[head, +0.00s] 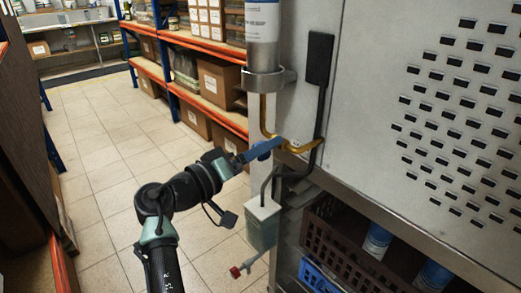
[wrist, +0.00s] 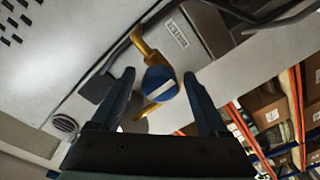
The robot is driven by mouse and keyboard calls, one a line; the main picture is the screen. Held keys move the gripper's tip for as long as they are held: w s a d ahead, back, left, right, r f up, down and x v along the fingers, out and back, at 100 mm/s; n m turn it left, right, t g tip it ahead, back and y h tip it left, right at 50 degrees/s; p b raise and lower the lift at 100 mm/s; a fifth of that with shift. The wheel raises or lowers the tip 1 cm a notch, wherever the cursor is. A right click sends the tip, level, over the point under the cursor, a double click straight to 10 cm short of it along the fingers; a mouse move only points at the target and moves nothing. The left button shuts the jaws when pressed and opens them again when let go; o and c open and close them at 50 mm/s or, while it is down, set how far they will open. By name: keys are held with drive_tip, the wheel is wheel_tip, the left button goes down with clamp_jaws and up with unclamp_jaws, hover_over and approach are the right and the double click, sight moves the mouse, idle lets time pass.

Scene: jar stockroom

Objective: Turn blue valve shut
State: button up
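The blue valve (wrist: 160,82) is a round knob with a white stripe, set on a yellow pipe (wrist: 145,45). In the wrist view the stripe slants across its face, rising to the right. My gripper (wrist: 159,76) is open, with one blue finger on each side of the knob. Gaps show between the knob and both fingers; I cannot tell how deep the fingertips reach. In the head view my gripper (head: 268,147) is at the yellow pipe (head: 300,147), and the valve is mostly hidden by the fingers.
A grey cabinet with a perforated panel (head: 455,110) stands right of the valve. A white cylinder (head: 262,25) is above, and a small greenish container (head: 262,225) below. Crates (head: 345,240) sit under the cabinet. Shelves with boxes (head: 222,85) stand behind; the tiled floor (head: 105,140) is clear.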

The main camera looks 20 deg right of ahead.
clamp_jaws()
drive_tip(key=shift+f+b, duration=0.15)
drive_tip(key=shift+b, duration=0.35)
drive_tip(key=m+b, duration=0.2)
drive_tip(key=b, duration=0.1)
drive_tip(key=shift+f, duration=0.2)
drive_tip(key=m+b, duration=0.1)
drive_tip(key=b, duration=0.2)
drive_tip(key=shift+m, duration=0.3)
drive_tip(key=m+b, duration=0.4)
drive_tip(key=b, duration=0.2)
drive_tip(key=shift+m, duration=0.3)
drive_tip(key=m+b, duration=0.5)
drive_tip(key=shift+r+m+h, duration=0.2)
drive_tip(key=shift+m+h, duration=0.1)
drive_tip(key=shift+h, duration=0.1)
drive_tip(key=shift+s+r+m+g+b, duration=0.15)
drive_tip(key=shift+m+b, duration=0.5)
drive_tip(key=shift+m, duration=0.55)
drive_tip(key=shift+w+m+g+b, duration=0.15)
drive_tip(key=shift+m+b, duration=0.45)
drive_tip(key=shift+m, duration=0.6)
drive_tip(key=shift+s, duration=0.1)
